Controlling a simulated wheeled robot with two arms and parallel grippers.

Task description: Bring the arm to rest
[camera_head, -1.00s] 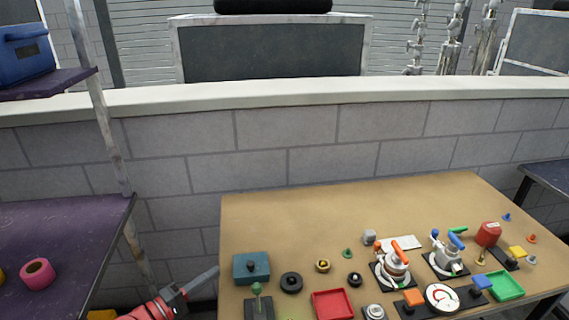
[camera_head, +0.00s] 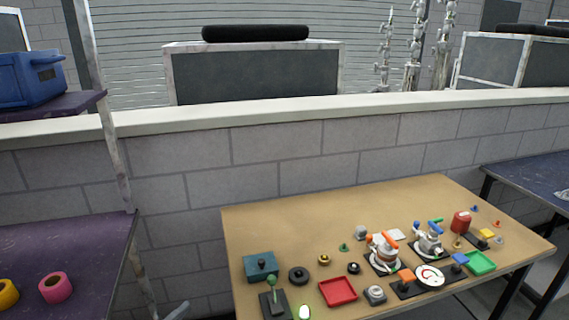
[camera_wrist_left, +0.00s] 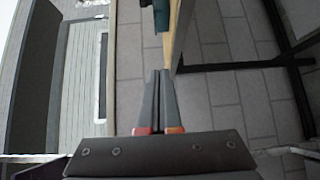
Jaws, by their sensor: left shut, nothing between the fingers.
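My left gripper (camera_wrist_left: 160,76) is shut and empty in the left wrist view, its two grey fingers side by side. Below it is a grey tiled floor (camera_wrist_left: 235,90), and the wooden edge of the workbench (camera_wrist_left: 181,30) is just to its right. In the head view only a grey tip of my left gripper (camera_head: 178,311) shows at the bottom edge, left of the workbench. The rest of that arm is out of the frame. My right gripper is in neither view.
The workbench (camera_head: 290,222) carries a teal box (camera_head: 261,266), a red tray (camera_head: 338,292), a green tray (camera_head: 480,263) and several valves and knobs. A purple table (camera_head: 60,240) with pink tape (camera_head: 56,287) stands left. A dark table (camera_head: 535,180) stands right.

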